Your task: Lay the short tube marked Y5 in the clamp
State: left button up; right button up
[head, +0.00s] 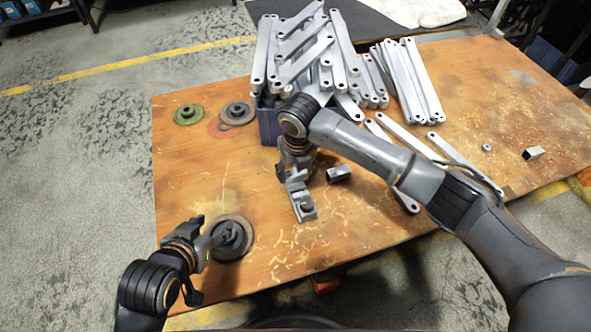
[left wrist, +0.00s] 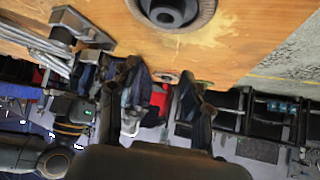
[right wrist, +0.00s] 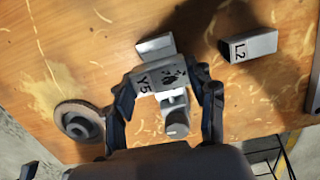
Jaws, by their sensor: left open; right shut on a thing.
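My right gripper (head: 296,178) is above the grey clamp (head: 304,208) on the table. In the right wrist view my right gripper (right wrist: 165,88) is shut on a short silver tube marked Y5 (right wrist: 146,83), one finger at each side. The clamp's pale jaw block (right wrist: 155,46) shows beyond the tube, and its round screw end (right wrist: 177,124) on the near side. The tube appears between these parts; whether it rests on the clamp's seat I cannot tell. In the head view the tube is hidden or not clear. My left gripper (head: 210,232) is open and empty beside a dark disc (head: 232,240).
A short tube marked L2 (right wrist: 247,46) lies close by the clamp, also in the head view (head: 339,174). Another short tube (head: 532,153) lies at the right. Many flat bars (head: 412,80) fill the back. A green disc (head: 188,114) lies back left. The table's front middle is free.

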jog(key=shift+f+b, duration=0.25)
jog(key=shift+b, duration=0.05)
jog(key=shift+f+b, duration=0.3)
jog(key=shift+f, duration=0.5)
pick_arm(q)
jog(key=w+d+r+t+h, duration=0.1)
jog(key=w+d+r+t, duration=0.1)
jog(key=w+r+t, duration=0.2)
jog(key=shift+w+r, duration=0.45)
jog(key=shift+r, duration=0.6)
pick_arm(e)
jog(key=shift+f, duration=0.55)
pick_arm(q)
jog(key=shift+d, duration=0.1)
pick_arm(e)
jog(key=o, duration=1.3)
jog(key=shift+c, duration=0.2)
